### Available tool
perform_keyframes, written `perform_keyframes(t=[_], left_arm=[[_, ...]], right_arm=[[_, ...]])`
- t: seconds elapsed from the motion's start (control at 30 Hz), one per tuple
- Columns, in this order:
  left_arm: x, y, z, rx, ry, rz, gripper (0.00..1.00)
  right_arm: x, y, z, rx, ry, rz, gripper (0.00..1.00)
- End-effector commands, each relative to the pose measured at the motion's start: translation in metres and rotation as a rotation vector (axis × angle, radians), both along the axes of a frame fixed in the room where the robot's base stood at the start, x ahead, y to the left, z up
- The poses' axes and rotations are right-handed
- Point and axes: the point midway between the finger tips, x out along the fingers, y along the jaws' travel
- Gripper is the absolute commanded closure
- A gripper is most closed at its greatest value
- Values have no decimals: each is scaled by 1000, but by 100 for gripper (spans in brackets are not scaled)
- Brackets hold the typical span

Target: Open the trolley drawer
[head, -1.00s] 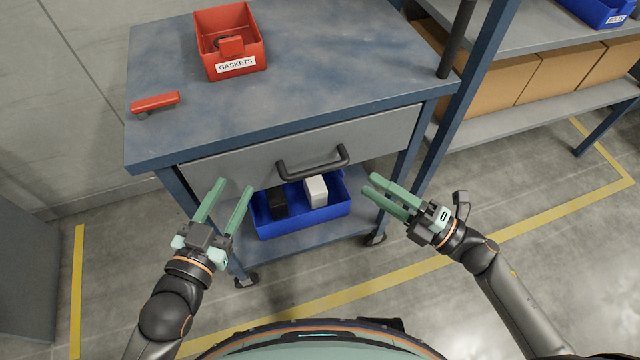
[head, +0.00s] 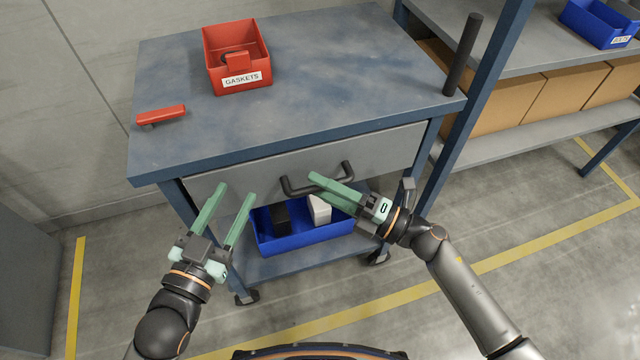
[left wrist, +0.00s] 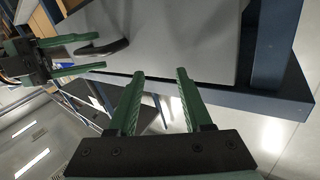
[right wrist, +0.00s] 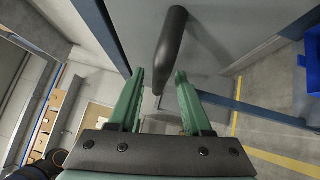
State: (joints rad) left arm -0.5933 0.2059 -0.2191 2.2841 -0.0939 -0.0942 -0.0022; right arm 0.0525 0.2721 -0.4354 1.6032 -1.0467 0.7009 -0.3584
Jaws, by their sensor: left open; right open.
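The trolley (head: 300,100) has a blue top and a grey drawer (head: 395,146) that sits shut under it. A dark bar handle (head: 347,168) is on the drawer front. My right gripper (head: 318,182) is open at the handle, its fingers covering part of it. In the right wrist view the handle (right wrist: 170,50) reaches down to between the open fingertips, and I see no grip on it. My left gripper (head: 237,192) is open and empty in front of the drawer's left part. The left wrist view shows the handle (left wrist: 103,47) beside my right gripper.
A red bin labelled gaskets (head: 240,79) and a red-handled item (head: 160,113) are on the trolley top. A blue bin (head: 290,243) with a black and a white item sits on the lower shelf. A shelf rack (head: 520,140) stands at the right.

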Motion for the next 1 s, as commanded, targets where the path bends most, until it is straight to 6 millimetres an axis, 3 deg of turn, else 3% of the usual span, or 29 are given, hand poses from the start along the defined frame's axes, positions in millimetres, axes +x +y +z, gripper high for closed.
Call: perform_keyframes(t=[0.37, 0.8, 1.0], left_arm=[[0, 0, 3, -1, -12, -1, 50], [0, 0, 3, -1, -11, -2, 50], [0, 0, 2, 0, -9, -1, 50]], right_arm=[[3, 5, 1, 0, 0, -1, 51], [3, 5, 1, 0, 0, -1, 100], [3, 5, 1, -1, 1, -1, 100]])
